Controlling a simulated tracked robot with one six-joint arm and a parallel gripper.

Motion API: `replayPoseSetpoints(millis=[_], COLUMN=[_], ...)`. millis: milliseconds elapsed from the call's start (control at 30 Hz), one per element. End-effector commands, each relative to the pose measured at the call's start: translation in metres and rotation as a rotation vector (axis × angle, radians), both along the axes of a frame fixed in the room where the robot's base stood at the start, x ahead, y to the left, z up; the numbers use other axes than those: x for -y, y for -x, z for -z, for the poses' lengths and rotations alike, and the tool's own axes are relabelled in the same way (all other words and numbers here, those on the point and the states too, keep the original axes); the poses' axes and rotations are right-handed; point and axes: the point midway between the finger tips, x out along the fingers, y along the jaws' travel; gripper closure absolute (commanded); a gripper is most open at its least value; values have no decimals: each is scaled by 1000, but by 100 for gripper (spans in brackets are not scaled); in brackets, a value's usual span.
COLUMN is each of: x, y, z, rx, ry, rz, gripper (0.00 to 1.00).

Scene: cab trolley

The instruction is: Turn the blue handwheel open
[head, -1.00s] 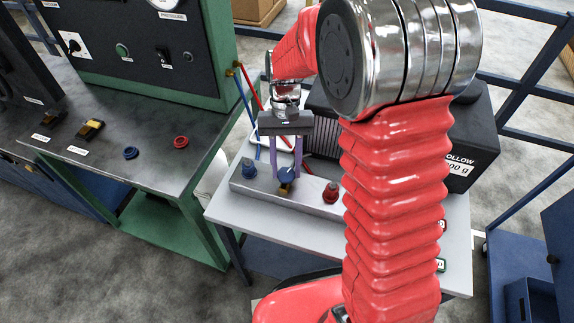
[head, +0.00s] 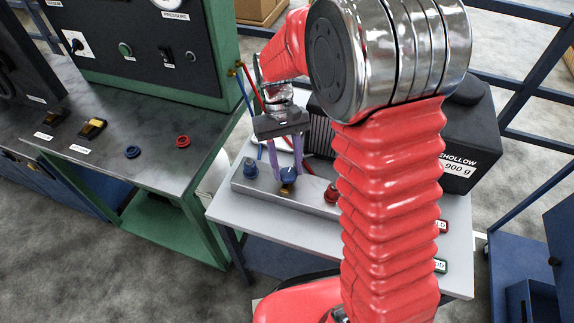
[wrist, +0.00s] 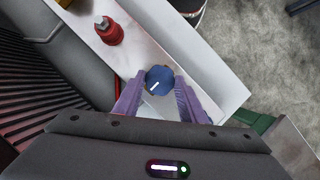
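The blue handwheel (head: 288,175) sits on a brass-coloured body at the front of the grey block on the small white table. In the wrist view its round blue top (wrist: 158,79), with a short white mark, is between my purple fingertips. My gripper (head: 293,174) points down over it, one finger on each side. In the wrist view my gripper (wrist: 160,76) has its tips close beside the wheel's rim. I cannot tell whether they touch it.
A blue-topped fitting (head: 250,168) and a red one (head: 331,193) flank the handwheel on the grey block. A black box (head: 457,150) stands behind at the right. Blue and red rings lie on the bench (head: 185,165) at left. Red and blue hoses run close behind my gripper.

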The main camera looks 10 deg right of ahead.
Motion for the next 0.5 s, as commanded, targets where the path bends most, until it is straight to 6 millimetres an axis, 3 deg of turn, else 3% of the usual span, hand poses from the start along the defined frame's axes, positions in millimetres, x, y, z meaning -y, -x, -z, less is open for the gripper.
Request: replayPoseSetpoints(millis=[233,500], x=[0,0], y=[0,0], z=[0,-1], rx=[0,0], ry=[-1,0], rz=[1,2], gripper=[45,45])
